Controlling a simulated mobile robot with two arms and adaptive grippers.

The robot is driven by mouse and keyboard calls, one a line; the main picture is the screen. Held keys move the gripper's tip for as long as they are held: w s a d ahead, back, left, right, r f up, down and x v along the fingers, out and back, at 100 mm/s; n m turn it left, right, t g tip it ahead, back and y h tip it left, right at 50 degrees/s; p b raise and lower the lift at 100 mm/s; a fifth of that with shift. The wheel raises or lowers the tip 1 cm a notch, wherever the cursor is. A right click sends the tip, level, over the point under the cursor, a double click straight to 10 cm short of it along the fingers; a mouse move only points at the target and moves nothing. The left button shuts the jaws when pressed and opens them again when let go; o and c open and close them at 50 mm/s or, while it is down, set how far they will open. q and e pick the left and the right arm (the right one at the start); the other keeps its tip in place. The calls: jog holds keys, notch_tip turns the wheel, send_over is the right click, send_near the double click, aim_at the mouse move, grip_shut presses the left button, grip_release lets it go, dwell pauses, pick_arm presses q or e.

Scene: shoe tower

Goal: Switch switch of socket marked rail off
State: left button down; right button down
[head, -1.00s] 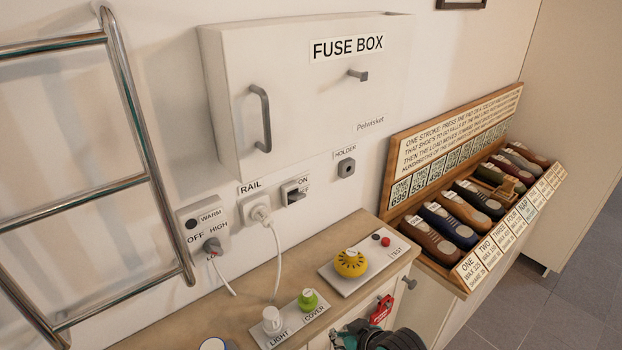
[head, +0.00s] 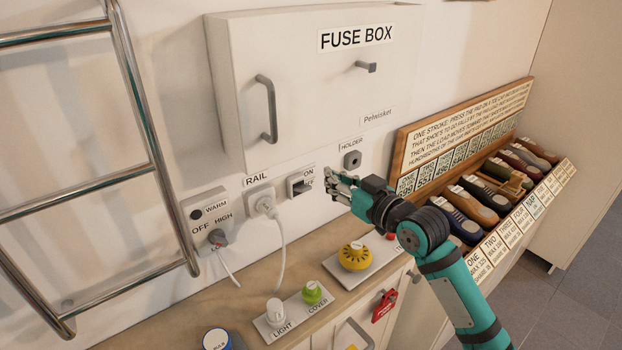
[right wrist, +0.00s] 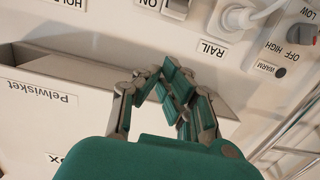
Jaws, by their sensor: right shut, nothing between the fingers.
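The white socket marked RAIL (head: 259,201) is on the wall below the fuse box, with a white plug and cord in it. Just right of it is its switch (head: 300,185), a dark rocker on a white plate marked ON, with a second label partly hidden. The rocker's position is too small to tell. My right gripper (head: 334,183) is shut and empty, its fingertips just right of the switch. In the right wrist view, turned upside down, the gripper (right wrist: 160,76) is below the switch (right wrist: 177,8) and the RAIL label (right wrist: 212,48). My left gripper is not in view.
The fuse box (head: 300,100) juts out above, and the HOLDER fitting (head: 352,160) is right of the switch. A heater control (head: 208,220) and chrome ladder rail (head: 150,120) are at left. Knobs stand on the counter (head: 180,320) below; the shoe rack (head: 400,150) is at right.

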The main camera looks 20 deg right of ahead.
jog(key=p, duration=0.3)
send_over(309, 186)
jog(key=shift+w+a+f, duration=0.25)
jog(key=shift+w, duration=0.15)
jog(key=f, duration=0.1)
jog(key=s+f, duration=0.1)
jog(key=shift+d+f, duration=0.15)
jog(key=shift+f, duration=0.25)
jog(key=shift+s+d+f+p, duration=0.2)
jog(key=shift+s+f+p, duration=0.2)
jog(key=shift+f, duration=0.2)
jog(key=shift+w, duration=0.1)
